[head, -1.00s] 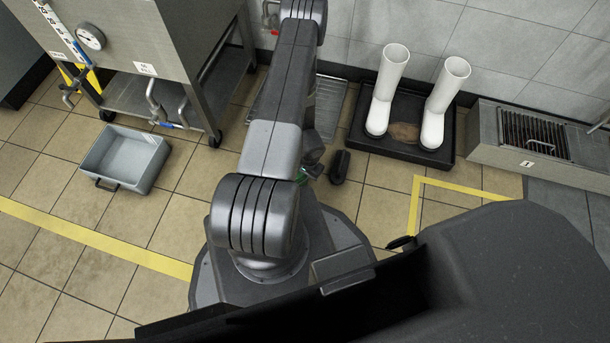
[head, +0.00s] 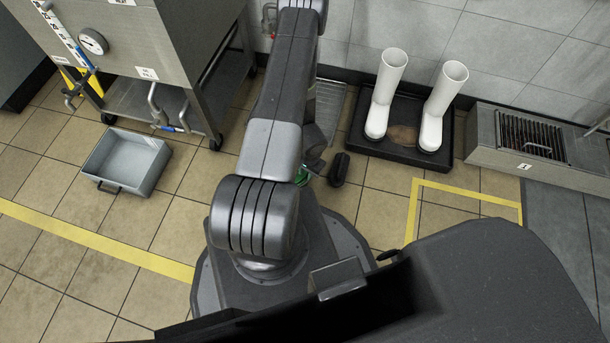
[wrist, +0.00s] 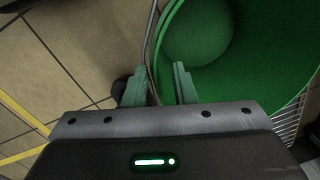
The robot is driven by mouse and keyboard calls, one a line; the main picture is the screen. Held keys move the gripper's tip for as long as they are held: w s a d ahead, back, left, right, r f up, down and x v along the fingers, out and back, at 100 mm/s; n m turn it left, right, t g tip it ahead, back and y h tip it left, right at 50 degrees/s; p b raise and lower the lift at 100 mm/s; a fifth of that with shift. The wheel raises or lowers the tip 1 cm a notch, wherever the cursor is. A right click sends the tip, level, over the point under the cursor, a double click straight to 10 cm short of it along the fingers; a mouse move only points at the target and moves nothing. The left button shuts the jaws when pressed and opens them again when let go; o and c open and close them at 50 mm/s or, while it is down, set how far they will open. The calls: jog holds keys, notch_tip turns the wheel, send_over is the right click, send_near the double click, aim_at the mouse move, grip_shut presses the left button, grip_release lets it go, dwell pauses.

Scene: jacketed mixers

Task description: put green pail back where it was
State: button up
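The green pail (wrist: 235,75) fills the upper right of the wrist view, and I look down into its round inside. A thin grey wire or edge runs along its left side. My gripper (wrist: 159,72) has its two green fingers apart, with the pail's left edge between them; I see no clear contact on either side. In the head view only a small green patch (head: 302,175) shows beside my arm; the rest of the pail is hidden behind the arm.
A grey tub (head: 127,160) sits on the tiles at left, near a wheeled steel machine (head: 150,45). White boots (head: 440,105) stand on a black tray (head: 400,150) at back right. A steel drain unit (head: 535,150) is further right. Yellow lines (head: 90,238) mark open floor.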

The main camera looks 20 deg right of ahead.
notch_tip(320, 180, up, 7)
jog(key=p, duration=0.1)
jog(key=shift+s+d+p, duration=0.15)
jog(key=shift+d+p, duration=0.1)
jog(key=shift+p, duration=0.05)
